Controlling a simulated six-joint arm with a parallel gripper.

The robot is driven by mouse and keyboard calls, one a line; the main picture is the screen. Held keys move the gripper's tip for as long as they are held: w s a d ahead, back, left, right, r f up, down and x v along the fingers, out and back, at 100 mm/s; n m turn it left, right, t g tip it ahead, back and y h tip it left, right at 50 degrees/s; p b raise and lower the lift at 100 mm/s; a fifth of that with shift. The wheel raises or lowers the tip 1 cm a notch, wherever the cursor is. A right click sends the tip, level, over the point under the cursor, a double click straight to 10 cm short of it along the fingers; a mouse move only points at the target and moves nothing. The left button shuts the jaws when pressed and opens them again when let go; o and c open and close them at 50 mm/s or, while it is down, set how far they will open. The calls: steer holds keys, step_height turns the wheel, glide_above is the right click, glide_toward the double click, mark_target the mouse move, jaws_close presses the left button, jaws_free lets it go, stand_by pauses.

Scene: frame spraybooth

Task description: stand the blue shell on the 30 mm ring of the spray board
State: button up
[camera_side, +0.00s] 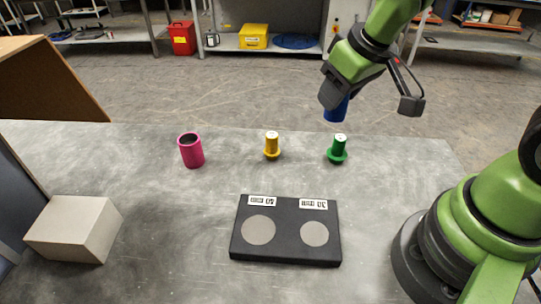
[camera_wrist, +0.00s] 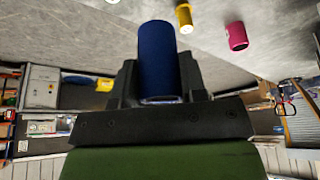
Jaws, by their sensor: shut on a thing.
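The blue shell (camera_side: 336,112) is held by my gripper (camera_side: 337,98), its lower end pointing down in the side view. It hangs in the air, and in that picture it shows just above the green piece. In the wrist view the blue shell (camera_wrist: 158,55) sits between the two dark fingers of my gripper (camera_wrist: 160,84). The spray board (camera_side: 284,246) is a black slab on the table with two flat grey circles. The left circle (camera_side: 258,229) is larger; the right circle (camera_side: 314,234) is smaller. Each has a white label behind it, too small to read surely. The shell is apart from the board.
A green flanged piece (camera_side: 338,150), a yellow flanged piece (camera_side: 272,146) and an open pink cylinder (camera_side: 191,150) stand in a row behind the board. A beige block (camera_side: 75,230) lies at the left. The table (camera_side: 190,205) is clear around the board.

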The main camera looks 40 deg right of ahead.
steer(key=w+a+f+n+y, duration=0.2)
steer(key=w+a+n, duration=0.2)
steer(key=w+a, duration=0.85)
steer(key=a+f+n+g+y, duration=0.1)
steer(key=a+f+n, duration=0.1)
steer(key=a, duration=0.7)
steer(key=a+f+n, duration=0.1)
steer(key=a+n, duration=0.2)
steer(key=a, duration=0.5)
steer(key=f, duration=0.9)
steer(key=shift+a+f, duration=0.3)
steer(key=shift+f, duration=0.05)
steer(key=shift+w+f, duration=0.1)
steer(key=shift+f, duration=0.15)
steer(key=shift+f, duration=0.1)
steer(key=o, duration=1)
steer(key=shift+c, duration=0.2)
